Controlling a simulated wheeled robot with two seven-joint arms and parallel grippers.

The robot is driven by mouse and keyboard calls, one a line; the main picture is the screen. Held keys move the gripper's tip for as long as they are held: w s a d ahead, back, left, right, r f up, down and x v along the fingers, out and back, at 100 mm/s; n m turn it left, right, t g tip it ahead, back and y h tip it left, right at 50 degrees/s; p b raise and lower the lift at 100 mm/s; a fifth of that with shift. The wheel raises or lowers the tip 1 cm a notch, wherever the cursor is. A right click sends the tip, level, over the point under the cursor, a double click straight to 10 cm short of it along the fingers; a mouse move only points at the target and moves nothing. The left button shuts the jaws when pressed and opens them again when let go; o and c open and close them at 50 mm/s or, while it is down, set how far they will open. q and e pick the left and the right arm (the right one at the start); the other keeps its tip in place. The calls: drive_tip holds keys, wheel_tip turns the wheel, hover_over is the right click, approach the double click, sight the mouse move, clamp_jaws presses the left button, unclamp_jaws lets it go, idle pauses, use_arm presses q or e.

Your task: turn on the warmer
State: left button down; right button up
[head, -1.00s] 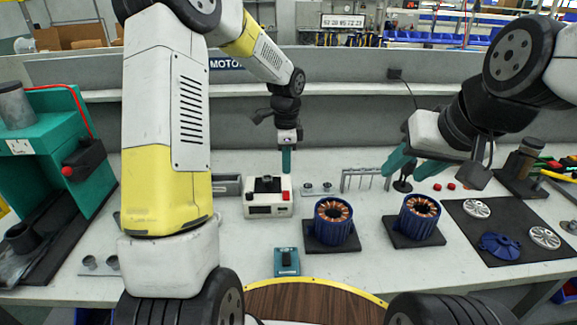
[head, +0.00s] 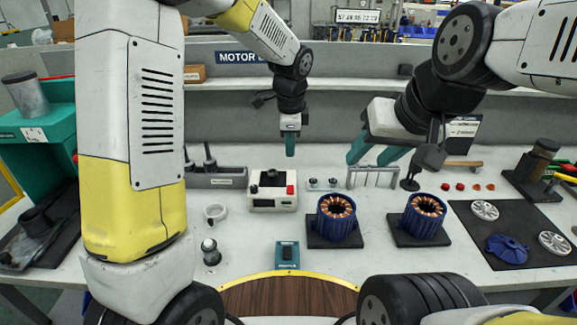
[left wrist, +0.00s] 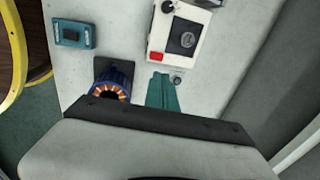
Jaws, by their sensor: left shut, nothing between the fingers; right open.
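The warmer appears to be the white box (head: 272,203) with a black round part on top and a red switch (head: 290,189) on its right side. The left wrist view also shows the white box (left wrist: 178,50), with the red switch (left wrist: 156,57) near its lower corner. My left gripper (head: 290,150) is shut and empty, above and behind the switch in the head view. Its green fingers (left wrist: 162,92) show close beside the box's switch end in the left wrist view; I see no contact. My right gripper (head: 372,155) is open and empty, above a metal rack. I cannot tell whether the warmer is on.
Two blue motor stators (head: 336,220) (head: 424,216) stand on black pads right of the box. A small teal box (head: 287,255) lies in front. A wire rack (head: 373,177) stands under my right gripper. A black mat (head: 487,245) with parts lies at right.

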sight(290, 187)
use_arm(q)
drive_tip(key=w+f, duration=0.1)
drive_tip(key=f, duration=0.8)
drive_tip(key=w+f, duration=0.1)
drive_tip(key=f, duration=0.3)
drive_tip(key=shift+w+f, duration=0.35)
drive_tip(key=shift+f, duration=0.05)
